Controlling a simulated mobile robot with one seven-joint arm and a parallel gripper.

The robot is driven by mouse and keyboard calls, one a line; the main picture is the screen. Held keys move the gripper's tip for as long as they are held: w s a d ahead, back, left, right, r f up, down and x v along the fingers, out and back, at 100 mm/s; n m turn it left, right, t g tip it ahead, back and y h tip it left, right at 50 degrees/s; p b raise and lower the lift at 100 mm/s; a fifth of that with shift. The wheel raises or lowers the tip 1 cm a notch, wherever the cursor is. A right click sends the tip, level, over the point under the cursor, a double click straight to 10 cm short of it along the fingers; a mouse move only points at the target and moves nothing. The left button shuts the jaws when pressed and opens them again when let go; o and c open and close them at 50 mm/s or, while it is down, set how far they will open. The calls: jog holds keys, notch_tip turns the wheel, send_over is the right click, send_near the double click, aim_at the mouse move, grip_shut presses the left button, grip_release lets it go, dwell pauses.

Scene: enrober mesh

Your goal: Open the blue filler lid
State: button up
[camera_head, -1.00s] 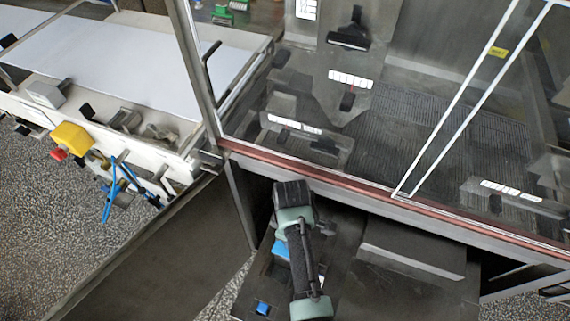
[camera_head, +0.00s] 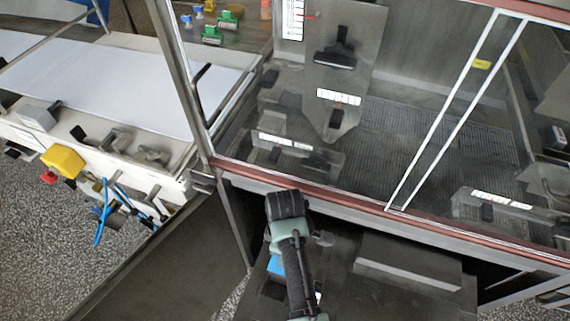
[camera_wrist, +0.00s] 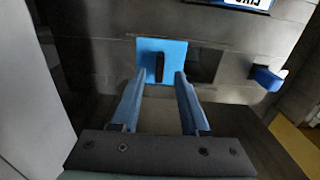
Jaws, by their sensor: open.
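The blue filler lid (camera_wrist: 174,51) is a flat blue square with an upright black handle (camera_wrist: 159,68) in the wrist view. A dark square recess (camera_wrist: 205,65) lies directly to its right. My gripper (camera_wrist: 159,76) is open, with its two blue fingers pointing towards the lid, one on each side of the handle's line. I see nothing held, and contact with the handle cannot be told. In the head view part of the blue lid (camera_head: 276,265) shows left of my arm. My arm hides the fingers there.
A second blue part (camera_wrist: 267,78) sticks out to the right in the wrist view. A machine with glass panels and a red-brown rail (camera_head: 340,202) stands above the dark cabinet. A raised dark box (camera_head: 410,268) lies right of my arm. An open dark door panel (camera_head: 165,265) is at left.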

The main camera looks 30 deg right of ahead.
notch_tip(320, 180, up, 10)
jog(key=shift+r, duration=0.15)
dwell(0.6)
